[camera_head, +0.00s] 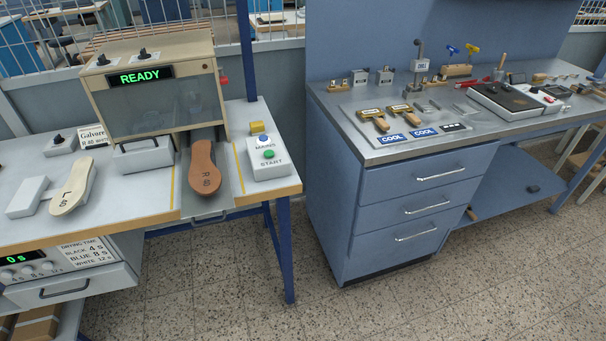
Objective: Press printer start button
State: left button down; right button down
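The printer (155,87) is a beige box with a clear front on the white table at the left. Its display (140,77) reads READY in green. A white button box (267,162) stands to its right, near the table's right edge. The green start button (269,154) is on its front part, above the word START. A blue button (263,138) sits behind it. A brown sole (204,170) marked R 40 lies on the printer's tray, partly out in front of the opening. Neither of my grippers is in view.
A pale sole (74,187) marked L lies at the left on the table (130,205), beside a grey block (28,197). A blue drawer cabinet (400,215) with tools on top stands at the right. Open floor (240,290) lies in front.

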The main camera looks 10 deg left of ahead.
aim_at(268, 153)
jog(key=z, duration=0.35)
jog(key=k, duration=0.8)
jog(key=z, duration=0.8)
jog(key=i, duration=1)
jog(key=u, duration=0.3)
jog(key=i, duration=0.9)
jog(key=u, duration=1.35)
jog(key=i, duration=0.2)
jog(key=u, duration=0.05)
